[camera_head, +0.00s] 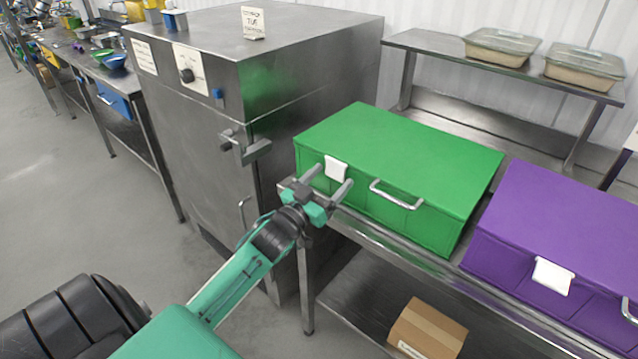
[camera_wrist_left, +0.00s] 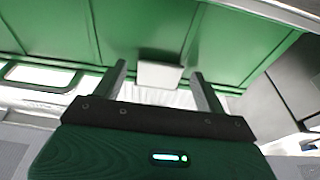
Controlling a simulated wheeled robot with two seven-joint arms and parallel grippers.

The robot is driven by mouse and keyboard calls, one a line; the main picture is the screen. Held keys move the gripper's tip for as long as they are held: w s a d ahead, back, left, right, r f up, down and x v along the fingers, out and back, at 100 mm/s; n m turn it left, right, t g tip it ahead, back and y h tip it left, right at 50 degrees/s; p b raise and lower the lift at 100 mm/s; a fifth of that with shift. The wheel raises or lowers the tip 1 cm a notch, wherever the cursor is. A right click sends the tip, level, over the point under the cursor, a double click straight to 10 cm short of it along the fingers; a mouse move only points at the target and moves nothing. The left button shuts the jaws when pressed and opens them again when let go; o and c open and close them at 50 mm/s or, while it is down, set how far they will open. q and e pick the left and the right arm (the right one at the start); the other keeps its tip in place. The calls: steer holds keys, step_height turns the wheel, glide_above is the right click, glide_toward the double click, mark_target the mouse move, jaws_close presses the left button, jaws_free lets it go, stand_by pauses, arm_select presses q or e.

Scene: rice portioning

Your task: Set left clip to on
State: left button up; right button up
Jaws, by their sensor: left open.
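A green box (camera_head: 400,160) with a closed lid sits on the metal table. A white clip (camera_head: 336,168) is on the left part of its front face, and it also shows in the left wrist view (camera_wrist_left: 160,75). My left gripper (camera_head: 327,182) is open and empty in front of this clip. In the wrist view the clip lies between the two fingertips (camera_wrist_left: 159,70), apart from both fingers. Whether the clip is latched is hard to tell. My right gripper is not in view.
A metal handle (camera_head: 396,194) is on the green box, right of the clip. A purple box (camera_head: 570,230) with a white clip (camera_head: 552,276) stands to the right. A tall steel cabinet (camera_head: 215,130) stands close on the left. A cardboard box (camera_head: 428,330) lies on the lower shelf.

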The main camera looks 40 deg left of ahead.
arm_select(q)
steer(key=b+v, duration=0.2)
steer(key=v, duration=1.1)
steer(key=shift+s, duration=0.35)
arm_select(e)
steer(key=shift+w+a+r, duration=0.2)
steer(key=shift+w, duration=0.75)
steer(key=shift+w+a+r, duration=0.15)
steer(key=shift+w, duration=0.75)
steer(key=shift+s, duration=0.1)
